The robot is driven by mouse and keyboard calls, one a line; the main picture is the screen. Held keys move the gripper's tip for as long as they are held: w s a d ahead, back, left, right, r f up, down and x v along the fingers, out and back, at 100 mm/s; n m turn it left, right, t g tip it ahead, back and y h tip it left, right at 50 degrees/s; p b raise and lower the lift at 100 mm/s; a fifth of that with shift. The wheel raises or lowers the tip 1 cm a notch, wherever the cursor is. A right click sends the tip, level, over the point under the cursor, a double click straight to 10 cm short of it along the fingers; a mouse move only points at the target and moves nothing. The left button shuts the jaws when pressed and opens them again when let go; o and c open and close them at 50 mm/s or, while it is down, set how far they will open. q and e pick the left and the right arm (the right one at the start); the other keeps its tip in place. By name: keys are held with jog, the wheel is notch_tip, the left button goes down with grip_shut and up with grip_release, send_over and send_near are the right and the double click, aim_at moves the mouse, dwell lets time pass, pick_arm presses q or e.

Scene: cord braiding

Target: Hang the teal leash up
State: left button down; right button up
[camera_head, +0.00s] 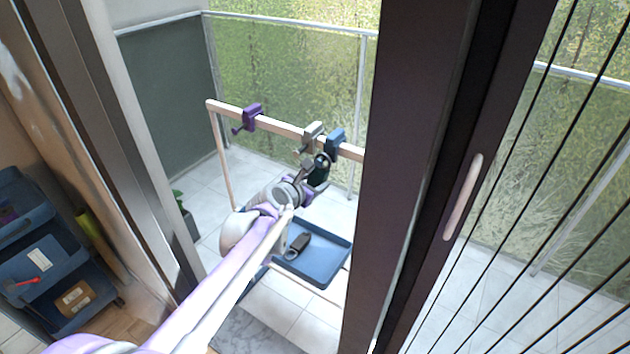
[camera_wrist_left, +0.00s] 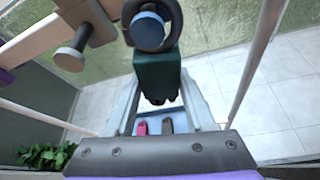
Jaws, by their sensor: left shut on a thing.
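The teal leash (camera_wrist_left: 157,72) is a dark green-teal block with a dark ring at its top. My left gripper (camera_wrist_left: 158,98) is shut on the block, a finger at each side; in the head view the leash (camera_head: 319,171) is at the end of my left arm, just below the rail. The ring frames the round blue peg end (camera_wrist_left: 147,30) in the wrist view. Whether the peg passes through the ring or only lines up with it, I cannot tell. The blue clamp (camera_head: 336,142) sits on the rail (camera_head: 283,128). My right gripper is out of view.
A beige clamp (camera_head: 312,133) and a purple clamp (camera_head: 251,117) sit farther left on the rail. A blue tray (camera_head: 322,268) below holds a dark ringed item (camera_head: 299,244). The door frame (camera_head: 420,150) stands close on the right, a blue shelf cart (camera_head: 45,270) on the left.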

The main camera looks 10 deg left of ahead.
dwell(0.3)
pick_arm(q)
grip_release()
dwell(0.3)
jog(key=shift+p+v, duration=0.9)
jog(key=shift+v, duration=2.1)
